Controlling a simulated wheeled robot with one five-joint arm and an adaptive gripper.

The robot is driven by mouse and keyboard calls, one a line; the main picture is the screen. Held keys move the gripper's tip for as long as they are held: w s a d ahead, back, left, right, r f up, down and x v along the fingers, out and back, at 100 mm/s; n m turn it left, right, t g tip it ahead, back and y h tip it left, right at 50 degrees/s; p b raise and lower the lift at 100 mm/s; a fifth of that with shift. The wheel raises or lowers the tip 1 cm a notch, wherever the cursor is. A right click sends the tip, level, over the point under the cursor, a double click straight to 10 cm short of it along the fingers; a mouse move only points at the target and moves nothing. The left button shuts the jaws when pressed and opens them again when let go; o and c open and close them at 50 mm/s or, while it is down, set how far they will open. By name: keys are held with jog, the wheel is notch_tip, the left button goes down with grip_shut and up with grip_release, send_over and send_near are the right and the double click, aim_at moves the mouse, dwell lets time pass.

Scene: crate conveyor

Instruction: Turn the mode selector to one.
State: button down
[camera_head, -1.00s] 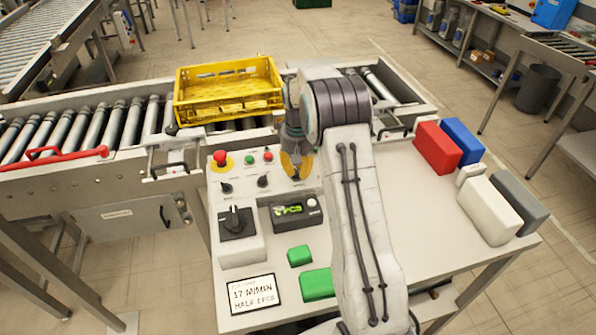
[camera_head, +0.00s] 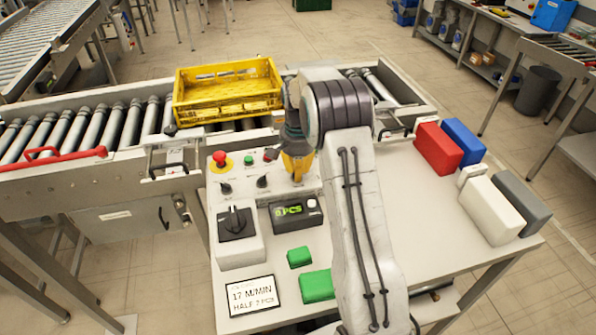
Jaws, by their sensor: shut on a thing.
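My gripper (camera_head: 297,172) points down at the right end of the sloped control panel (camera_head: 214,170). Its yellow fingers are shut on a small knob, which they mostly hide. Two small black knobs stand in the same row to the left: the left knob (camera_head: 225,188) and the middle knob (camera_head: 263,181). A large black rotary switch (camera_head: 236,223) sits on a grey box nearer the front. The panel labels are too small to read, so I cannot confirm which control is the mode selector or where the held knob points.
A red emergency button (camera_head: 220,156) and small green and red buttons are behind the knobs. A display (camera_head: 295,211) shows green "PCS" text. A yellow crate (camera_head: 228,92) sits on the roller conveyor. Green blocks (camera_head: 317,285) and a sign (camera_head: 251,296) lie in front. Coloured blocks (camera_head: 438,148) stand right.

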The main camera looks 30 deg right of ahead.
jog(key=shift+f+m, duration=0.1)
jog(key=shift+m, duration=0.2)
jog(key=c, duration=1.1)
grip_release()
jog(key=shift+c, duration=0.2)
notch_tip(320, 180, up, 12)
dwell(0.4)
